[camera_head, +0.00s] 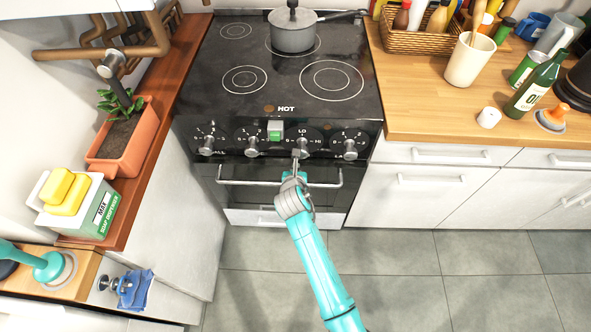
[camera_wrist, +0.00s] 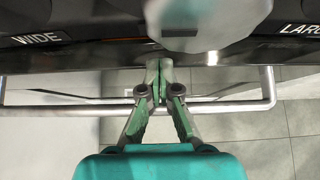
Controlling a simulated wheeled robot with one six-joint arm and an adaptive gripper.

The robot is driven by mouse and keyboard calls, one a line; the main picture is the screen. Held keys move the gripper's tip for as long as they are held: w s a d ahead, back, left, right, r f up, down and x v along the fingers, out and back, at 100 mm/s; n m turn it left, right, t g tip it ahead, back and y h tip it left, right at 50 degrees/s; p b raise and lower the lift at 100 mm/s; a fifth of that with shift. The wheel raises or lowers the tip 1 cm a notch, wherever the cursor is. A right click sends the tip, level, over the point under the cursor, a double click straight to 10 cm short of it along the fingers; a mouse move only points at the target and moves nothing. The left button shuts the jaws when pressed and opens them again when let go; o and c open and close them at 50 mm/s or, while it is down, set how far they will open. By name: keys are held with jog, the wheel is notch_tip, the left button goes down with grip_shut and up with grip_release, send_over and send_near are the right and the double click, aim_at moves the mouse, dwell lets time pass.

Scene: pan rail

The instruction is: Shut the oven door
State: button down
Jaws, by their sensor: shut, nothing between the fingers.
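The oven door (camera_head: 250,172) is the dark front panel below the knobs of the stove. It looks upright and shut or nearly shut; I cannot tell whether a small gap is left. Its silver bar handle (camera_head: 235,182) runs across it and also shows in the wrist view (camera_wrist: 240,107). My gripper (camera_head: 297,160) is in front of the door, just under a knob, with its arm coming from below. In the wrist view my gripper (camera_wrist: 165,68) has its fingertips together, empty, crossing over the handle bar and pointing at the stove front. Touch with the door cannot be told.
A row of knobs (camera_head: 350,149) sticks out above the door. A pot (camera_head: 292,30) stands on the cooktop (camera_head: 205,90). White cabinets (camera_head: 440,195) flank the stove at right. A plant box (camera_head: 128,140) stands at left. The tiled floor (camera_head: 400,270) in front is clear.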

jog(key=v, duration=1.1)
jog(key=c, duration=1.8)
grip_release()
jog(key=shift+s+r, duration=0.25)
jog(key=o, duration=0.5)
jog(key=shift+s+a+f, duration=0.1)
jog(key=shift+a, duration=0.05)
jog(key=shift+c, duration=0.2)
jog(key=shift+o, duration=1.2)
jog(key=a+f+y, duration=0.1)
jog(key=a+f+m+y, duration=0.1)
jog(key=f, duration=0.1)
jog(key=a+f+m+y, duration=0.1)
jog(key=shift+a+f, duration=0.1)
jog(key=shift+f, duration=0.3)
jog(key=m+t+y, duration=0.3)
jog(key=m+t, duration=0.1)
jog(key=m, duration=0.8)
send_near(279, 184)
jog(key=f, duration=0.1)
jog(key=x, duration=1)
jog(key=shift+w, duration=0.3)
